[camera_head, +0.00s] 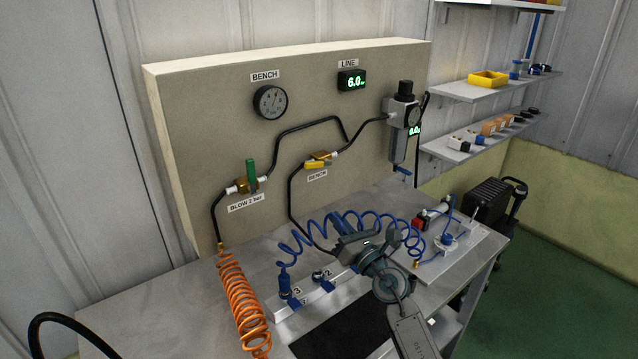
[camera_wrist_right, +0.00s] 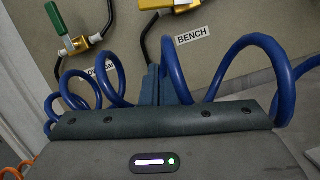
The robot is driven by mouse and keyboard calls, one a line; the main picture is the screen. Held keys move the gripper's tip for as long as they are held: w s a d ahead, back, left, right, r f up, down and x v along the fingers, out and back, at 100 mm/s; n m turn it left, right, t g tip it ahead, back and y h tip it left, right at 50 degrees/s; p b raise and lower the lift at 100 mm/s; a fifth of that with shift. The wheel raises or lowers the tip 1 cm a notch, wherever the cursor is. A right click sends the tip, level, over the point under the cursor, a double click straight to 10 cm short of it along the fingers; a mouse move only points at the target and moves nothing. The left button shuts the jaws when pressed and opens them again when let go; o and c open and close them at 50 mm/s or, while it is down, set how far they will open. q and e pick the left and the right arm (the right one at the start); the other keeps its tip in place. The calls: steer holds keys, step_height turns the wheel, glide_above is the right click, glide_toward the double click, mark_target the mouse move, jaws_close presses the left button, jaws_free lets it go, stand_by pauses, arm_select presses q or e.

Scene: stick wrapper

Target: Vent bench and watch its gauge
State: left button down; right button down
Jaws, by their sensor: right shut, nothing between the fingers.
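The round BENCH gauge (camera_head: 270,102) is on the beige panel; its needle is too small to read surely. The BENCH valve (camera_head: 318,162) has a yellow handle lying roughly along its pipe; it also shows at the top of the right wrist view (camera_wrist_right: 158,5). The BLOW 2 bar valve (camera_head: 250,178) has a green handle standing upright, across its pipe. My right gripper (camera_head: 342,222) is shut and empty, in front of the panel and below the BENCH valve, apart from it. Its closed fingers (camera_wrist_right: 152,86) point towards the panel. My left gripper is out of view.
The LINE display (camera_head: 352,81) reads 6.0. The regulator (camera_head: 403,112) has a small display, apparently 0.0. A blue coiled hose (camera_head: 300,235) loops around my right gripper's area. An orange coil (camera_head: 240,300) hangs at the left. Blue couplings (camera_head: 285,284) stand on the bench.

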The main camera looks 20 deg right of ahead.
mark_target(314, 165)
steer(key=w+a+r+p, duration=0.2)
steer(key=w+r, duration=0.4)
steer(key=w, duration=0.3)
steer(key=shift+w+r+n+p, duration=0.15)
steer(key=shift+w+n+p, duration=0.2)
steer(key=shift+p, duration=0.45)
steer(key=shift+w+a, duration=0.1)
steer(key=shift+w, duration=0.1)
